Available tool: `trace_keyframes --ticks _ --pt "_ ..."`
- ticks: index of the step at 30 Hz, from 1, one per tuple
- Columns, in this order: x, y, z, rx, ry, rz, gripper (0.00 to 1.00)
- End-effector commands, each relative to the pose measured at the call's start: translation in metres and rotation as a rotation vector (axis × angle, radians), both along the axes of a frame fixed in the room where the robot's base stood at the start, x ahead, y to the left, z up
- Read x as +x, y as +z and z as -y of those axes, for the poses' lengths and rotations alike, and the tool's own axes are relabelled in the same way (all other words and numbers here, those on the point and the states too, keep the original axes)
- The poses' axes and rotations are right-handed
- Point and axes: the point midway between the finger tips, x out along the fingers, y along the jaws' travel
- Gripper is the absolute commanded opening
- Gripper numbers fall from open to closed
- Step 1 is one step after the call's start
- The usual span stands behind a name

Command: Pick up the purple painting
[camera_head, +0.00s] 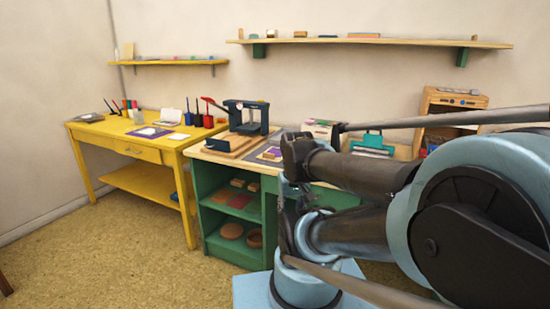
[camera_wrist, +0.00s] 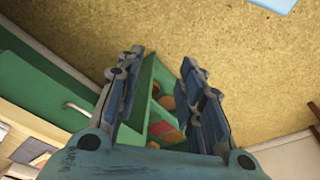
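A flat purple sheet (camera_head: 150,132) with a white piece on it lies on the yellow table in the head view. A second small purple patch (camera_head: 271,154) shows on the green cabinet's top, partly behind my arm; I cannot tell which is the purple painting. My gripper (camera_wrist: 160,58) is open and empty in the wrist view, pointing down past the green cabinet's open shelves toward the floor. It touches nothing that I can see. In the head view my arm covers the right side of the cabinet.
The yellow table (camera_head: 95,127) holds pen pots and pads. The green cabinet (camera_head: 262,219) carries a dark press (camera_head: 247,116) on a wooden board. Wall shelves (camera_head: 400,42) hang above. A wooden rack (camera_head: 450,100) stands at the right. The floor (camera_head: 110,235) at front left is clear.

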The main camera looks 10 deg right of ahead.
Motion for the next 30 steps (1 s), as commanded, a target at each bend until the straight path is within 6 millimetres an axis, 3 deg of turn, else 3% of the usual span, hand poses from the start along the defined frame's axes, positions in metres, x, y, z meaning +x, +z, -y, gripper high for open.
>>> trace_keyframes --ticks 5,11,21,30 --pt "-0.006 0.008 0.000 0.007 -0.019 0.011 0.35" --pt "0.023 0.040 0.003 0.069 -0.206 0.006 0.35" --pt "0.115 0.114 0.001 0.249 -0.757 -0.033 0.35" --pt "0.210 0.162 0.011 0.401 -1.249 -0.100 0.35"
